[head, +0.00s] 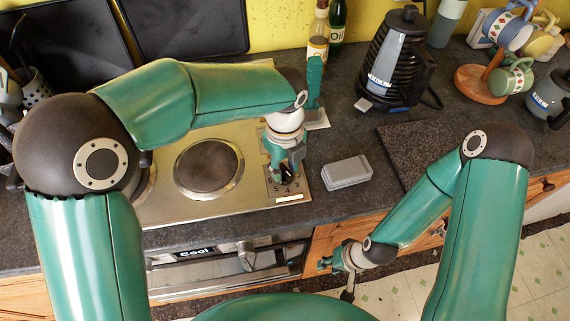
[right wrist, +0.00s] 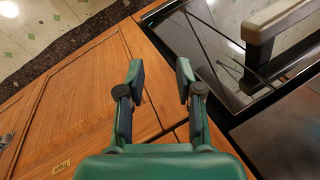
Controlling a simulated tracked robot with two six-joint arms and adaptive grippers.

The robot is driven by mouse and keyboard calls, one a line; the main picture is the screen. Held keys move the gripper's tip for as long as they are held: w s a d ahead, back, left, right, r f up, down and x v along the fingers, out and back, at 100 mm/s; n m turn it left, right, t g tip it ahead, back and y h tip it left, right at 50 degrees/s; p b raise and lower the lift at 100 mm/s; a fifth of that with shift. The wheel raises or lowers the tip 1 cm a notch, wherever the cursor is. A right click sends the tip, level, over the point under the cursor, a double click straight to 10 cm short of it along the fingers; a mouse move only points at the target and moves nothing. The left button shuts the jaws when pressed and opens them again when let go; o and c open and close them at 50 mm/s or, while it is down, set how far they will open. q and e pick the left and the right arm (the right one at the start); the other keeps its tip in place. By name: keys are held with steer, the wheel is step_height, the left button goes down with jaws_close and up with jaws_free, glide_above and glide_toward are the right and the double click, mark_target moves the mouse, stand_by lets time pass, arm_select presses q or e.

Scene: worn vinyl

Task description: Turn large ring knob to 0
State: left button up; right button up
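The large ring knob (head: 284,176) is a small dark knob on the numbered panel at the front right corner of the cooktop (head: 226,206). My left gripper (head: 284,168) points down right over it and hides much of it. I cannot tell whether its fingers touch or grip the knob, or which number the knob points to. My right gripper (head: 338,268) is low in front of the counter edge, by the cabinet fronts. In the right wrist view its two fingers (right wrist: 158,82) are apart with nothing between them.
A grey box (head: 346,172) lies right of the cooktop. A black kettle (head: 396,62), bottles (head: 318,38) and a mug stand (head: 482,82) are at the back. An oven with a handle (head: 220,270) is below the counter, beside wooden cabinet doors (right wrist: 85,90).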

arm_select(q)
jaws_close()
